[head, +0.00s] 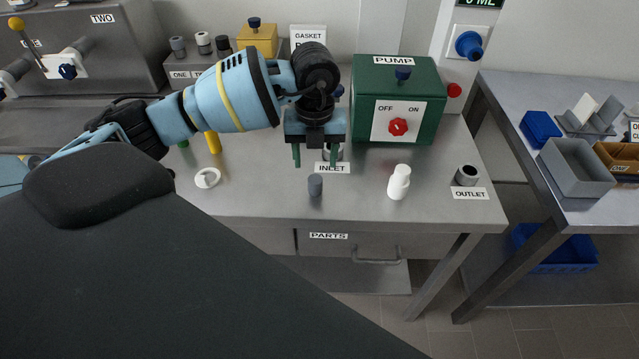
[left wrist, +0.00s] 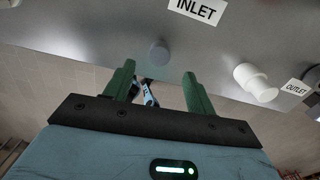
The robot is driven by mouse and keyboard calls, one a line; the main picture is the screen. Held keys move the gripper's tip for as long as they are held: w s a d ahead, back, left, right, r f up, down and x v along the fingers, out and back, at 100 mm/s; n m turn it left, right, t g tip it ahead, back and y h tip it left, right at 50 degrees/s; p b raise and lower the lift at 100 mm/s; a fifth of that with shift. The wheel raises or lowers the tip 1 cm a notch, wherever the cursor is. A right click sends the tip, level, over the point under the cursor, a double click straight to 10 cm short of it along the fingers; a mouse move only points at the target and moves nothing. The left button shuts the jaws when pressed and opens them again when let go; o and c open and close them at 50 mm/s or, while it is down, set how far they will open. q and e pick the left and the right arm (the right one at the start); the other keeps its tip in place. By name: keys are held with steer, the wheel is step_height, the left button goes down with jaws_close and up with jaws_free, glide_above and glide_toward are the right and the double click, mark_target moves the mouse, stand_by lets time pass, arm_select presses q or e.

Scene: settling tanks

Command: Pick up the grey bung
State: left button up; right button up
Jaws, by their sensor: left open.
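The grey bung (head: 315,186) is a small upright grey cylinder on the steel bench top, just in front of the INLET label (head: 332,168). It also shows in the left wrist view (left wrist: 159,52), beyond the fingertips and between their lines. My left gripper (head: 315,160) has two green fingers spread apart with nothing between them. It points down, above and slightly behind the bung, not touching it. The left wrist view shows the same open fingers (left wrist: 157,80). The inlet behind the gripper is mostly hidden. My right gripper is not in view.
A white ring (head: 207,178) lies left. The green pump box (head: 398,100) stands behind. A rack at the back left holds several plugs, one grey (head: 177,46). The bench front is clear.

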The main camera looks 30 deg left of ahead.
mark_target(315, 179)
arm_select(q)
steer(key=shift+f, duration=3.9)
steer(key=c, duration=1.1)
steer(key=shift+r, duration=0.45)
steer(key=r, duration=0.2)
steer(key=shift+s+r, duration=0.3)
steer(key=shift+r, duration=0.1)
steer(key=s+d+r, duration=0.1)
steer(key=s+d, duration=0.1)
steer(key=s, duration=1.3)
steer(key=shift+s+d+r, duration=0.15)
steer(key=shift+d, duration=0.05)
